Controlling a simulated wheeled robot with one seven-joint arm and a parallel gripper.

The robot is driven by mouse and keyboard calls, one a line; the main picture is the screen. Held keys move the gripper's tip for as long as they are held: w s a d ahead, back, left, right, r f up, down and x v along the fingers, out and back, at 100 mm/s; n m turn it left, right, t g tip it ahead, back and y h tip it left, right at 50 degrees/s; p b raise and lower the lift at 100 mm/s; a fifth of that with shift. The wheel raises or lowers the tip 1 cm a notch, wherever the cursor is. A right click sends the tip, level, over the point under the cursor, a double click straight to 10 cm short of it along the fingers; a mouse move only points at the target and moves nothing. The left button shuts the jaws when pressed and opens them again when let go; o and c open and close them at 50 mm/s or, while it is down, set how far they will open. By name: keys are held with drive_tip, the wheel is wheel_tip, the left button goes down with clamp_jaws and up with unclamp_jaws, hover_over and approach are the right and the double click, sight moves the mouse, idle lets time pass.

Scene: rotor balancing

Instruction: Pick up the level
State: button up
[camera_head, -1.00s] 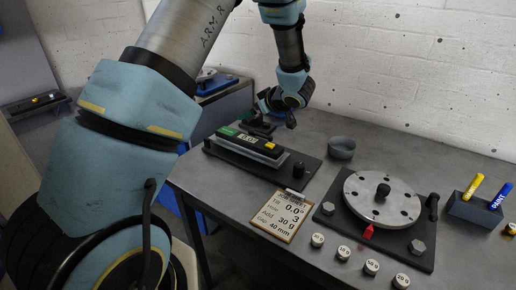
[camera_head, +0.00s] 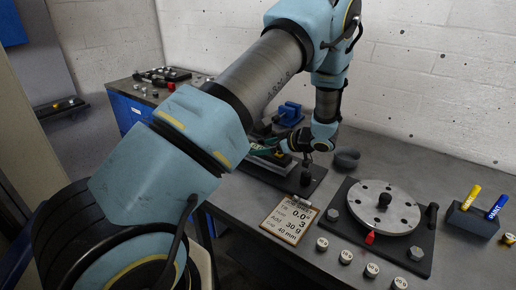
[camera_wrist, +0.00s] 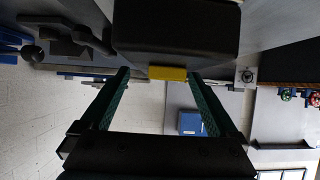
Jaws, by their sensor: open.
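The level (camera_head: 272,158), a dark bar with a green end and a yellow part, sits on its stand (camera_head: 306,186) at the back of the table, mostly hidden by my arm in the head view. My gripper (camera_head: 285,147) is right at it. In the wrist view, a dark block with a yellow part (camera_wrist: 168,73), which looks like the level, lies at the top middle. The open fingers (camera_wrist: 159,76) reach toward it, one on either side of the yellow part. I cannot tell whether they touch it.
A balancing plate with a round rotor disc (camera_head: 372,206) stands to the right. A job sheet (camera_head: 289,219) and several small weights (camera_head: 346,257) lie in front. A white wall is behind.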

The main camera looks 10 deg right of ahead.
sight(257, 147)
drive_tip(key=shift+p+x, duration=0.4)
drive_tip(key=shift+x, duration=1.15)
clamp_jaws()
drive_tip(key=shift+r, duration=0.1)
